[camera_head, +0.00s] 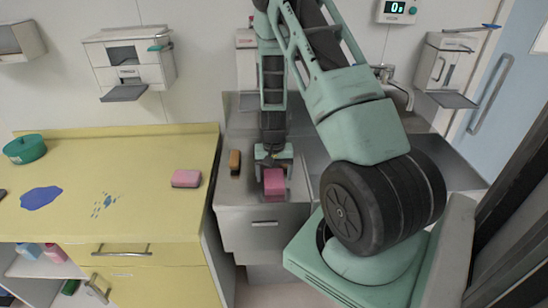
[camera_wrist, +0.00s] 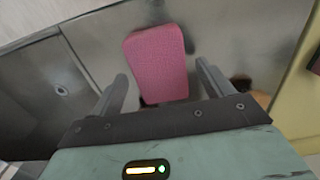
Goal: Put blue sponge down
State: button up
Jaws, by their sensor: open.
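I see no blue sponge in either view. A pink block like a sponge (camera_head: 274,183) is at my gripper (camera_head: 273,168), over the metal counter (camera_head: 240,192) near its front edge. In the wrist view the pink sponge (camera_wrist: 157,62) lies between and beyond the two fingers of my gripper (camera_wrist: 161,72). The fingers are spread, with a visible gap on each side of it. It looks to rest on the metal surface. Its underside is hidden.
A tap (camera_head: 398,88) stands behind right.

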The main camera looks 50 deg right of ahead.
aim_at(274, 178)
notch_tip(274, 178, up, 10)
jog(key=b, duration=0.2)
jog(key=w+a+r+n+y, duration=0.1)
jog(key=a+r+n, duration=0.2)
jog(key=a, duration=0.7)
jog(key=w+a+r+n, duration=0.1)
jog(key=a+r+n, duration=0.2)
jog(key=a, duration=0.7)
jog(key=s+a+r+n, duration=0.2)
jog(key=s+a+n, duration=0.3)
jog(key=s+a, duration=0.4)
jog(key=s+a+r+n, duration=0.3)
jog(key=s+a+n, duration=0.3)
jog(key=s+a, duration=0.4)
jog(key=shift+a+r+n, duration=0.25)
jog(key=shift+a+n, duration=0.05)
jog(key=shift+a, duration=0.45)
